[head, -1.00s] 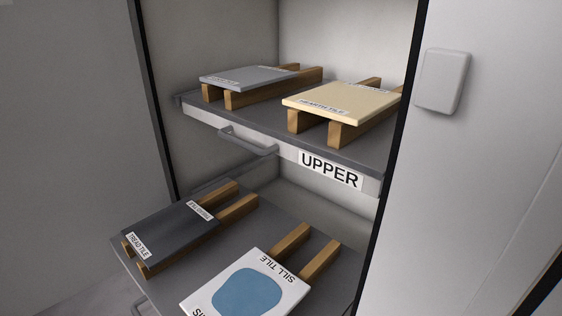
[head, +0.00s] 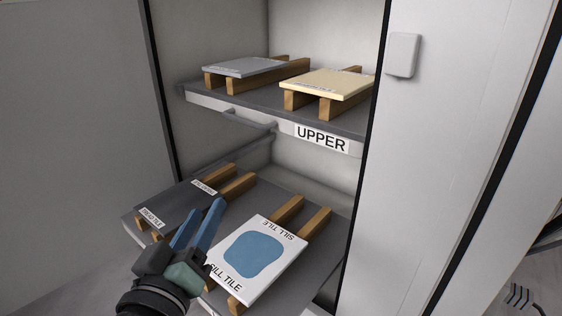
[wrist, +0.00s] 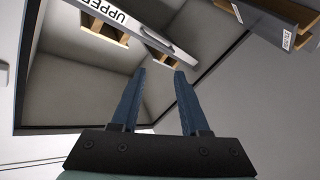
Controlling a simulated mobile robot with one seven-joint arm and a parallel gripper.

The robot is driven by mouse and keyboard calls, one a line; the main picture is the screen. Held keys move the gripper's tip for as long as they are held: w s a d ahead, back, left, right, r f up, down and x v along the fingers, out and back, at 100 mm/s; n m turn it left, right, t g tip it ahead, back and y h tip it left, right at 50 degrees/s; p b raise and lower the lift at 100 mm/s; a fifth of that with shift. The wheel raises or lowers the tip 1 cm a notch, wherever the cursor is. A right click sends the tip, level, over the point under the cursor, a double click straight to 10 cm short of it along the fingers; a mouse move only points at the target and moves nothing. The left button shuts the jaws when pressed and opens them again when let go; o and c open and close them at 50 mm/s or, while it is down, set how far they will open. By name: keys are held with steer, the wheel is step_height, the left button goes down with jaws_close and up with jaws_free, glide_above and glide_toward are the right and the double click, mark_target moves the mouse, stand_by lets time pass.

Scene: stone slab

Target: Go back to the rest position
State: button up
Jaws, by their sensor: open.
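My gripper (head: 203,226) is in the head view at the lower left, in front of the lower shelf. Its two blue fingers are apart with nothing between them, and they also show in the wrist view (wrist: 159,82). In the head view the fingers overlap the gap between the dark tread tile (head: 172,206) and the white sill tile (head: 256,252) with its blue patch. I cannot tell how far the fingers are from the tiles. Both tiles lie on wooden bars on the lower shelf (head: 285,190).
The upper shelf (head: 230,104), labelled UPPER, carries a grey tile (head: 243,67) and a cream tile (head: 325,84) on wooden bars. The cabinet's side panel (head: 440,170) stands at the right, with a small box (head: 403,54) on it.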

steer(key=s+d+r+m+t+y, duration=0.1)
steer(key=d+r+m+t, duration=0.2)
steer(key=r, duration=0.7)
steer(key=s+d+r+m+t, duration=0.15)
steer(key=d+r, duration=0.25)
steer(key=r, duration=0.6)
steer(key=s+d+r+t+y+p, duration=0.1)
steer(key=s+d+r+t, duration=0.15)
steer(key=s+r, duration=0.35)
steer(key=s+d+r+t+p, duration=0.1)
steer(key=s+d+r+t, duration=0.15)
steer(key=r, duration=0.55)
step_height(320, 180, up, 16)
steer(key=p, duration=1.6)
steer(key=shift+a+f, duration=0.15)
steer(key=shift+a, duration=0.15)
